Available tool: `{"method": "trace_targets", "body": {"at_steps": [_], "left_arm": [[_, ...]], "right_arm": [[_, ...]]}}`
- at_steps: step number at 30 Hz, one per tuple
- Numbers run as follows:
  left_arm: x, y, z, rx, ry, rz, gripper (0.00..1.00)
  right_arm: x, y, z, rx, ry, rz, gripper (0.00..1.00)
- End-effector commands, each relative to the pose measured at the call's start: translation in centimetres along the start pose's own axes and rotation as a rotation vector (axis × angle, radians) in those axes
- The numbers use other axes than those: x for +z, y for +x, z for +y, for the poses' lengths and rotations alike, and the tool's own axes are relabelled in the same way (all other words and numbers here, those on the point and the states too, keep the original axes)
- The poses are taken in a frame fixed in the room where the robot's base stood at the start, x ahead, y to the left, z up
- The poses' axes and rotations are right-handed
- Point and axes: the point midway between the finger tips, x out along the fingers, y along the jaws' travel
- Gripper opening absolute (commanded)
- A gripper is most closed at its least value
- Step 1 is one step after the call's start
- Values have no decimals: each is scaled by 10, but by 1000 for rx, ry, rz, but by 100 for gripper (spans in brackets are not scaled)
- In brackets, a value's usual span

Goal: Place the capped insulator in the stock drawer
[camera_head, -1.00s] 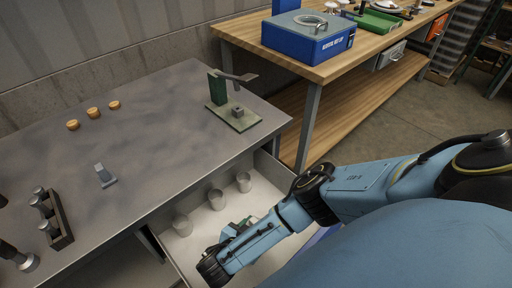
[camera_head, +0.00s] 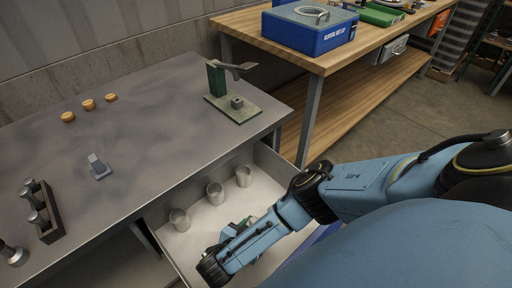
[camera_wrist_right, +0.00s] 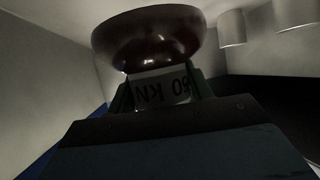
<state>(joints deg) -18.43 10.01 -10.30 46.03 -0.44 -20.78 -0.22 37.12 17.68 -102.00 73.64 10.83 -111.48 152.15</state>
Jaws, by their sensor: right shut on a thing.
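My right arm reaches into the open, pale stock drawer (camera_head: 268,193) under the grey bench. My right gripper (camera_head: 238,228) is mostly hidden behind the forearm in the head view. In the right wrist view my right gripper (camera_wrist_right: 160,92) is shut on the capped insulator (camera_wrist_right: 148,38), held by a pale part marked "60 KN". Its dark brown, glossy round body shows beyond the fingers. Pale drawer walls surround it. I cannot tell whether it touches the drawer floor. My left gripper is not in view.
Three pale cups (camera_head: 215,193) stand in a row along the drawer's bench side. On the bench are a green press (camera_head: 233,103), several orange discs (camera_head: 89,104), a small grey block (camera_head: 97,165) and a dark rack (camera_head: 40,212). A wooden bench (camera_head: 318,62) stands behind.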

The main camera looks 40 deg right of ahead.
Motion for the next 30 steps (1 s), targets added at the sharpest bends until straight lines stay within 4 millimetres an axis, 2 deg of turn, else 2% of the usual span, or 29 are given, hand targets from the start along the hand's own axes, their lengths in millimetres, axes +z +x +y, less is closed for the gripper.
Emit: {"method": "trace_targets", "body": {"at_steps": [12,13,17,27,30], "left_arm": [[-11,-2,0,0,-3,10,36],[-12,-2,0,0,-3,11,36],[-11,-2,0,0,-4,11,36],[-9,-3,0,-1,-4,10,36],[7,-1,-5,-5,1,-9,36]], "right_arm": [[4,3,-1,0,3,3,0],[5,3,0,0,0,0,55],[5,3,0,1,0,0,72],[1,1,-1,0,2,1,73],[-6,-2,-2,-2,1,2,73]]}}
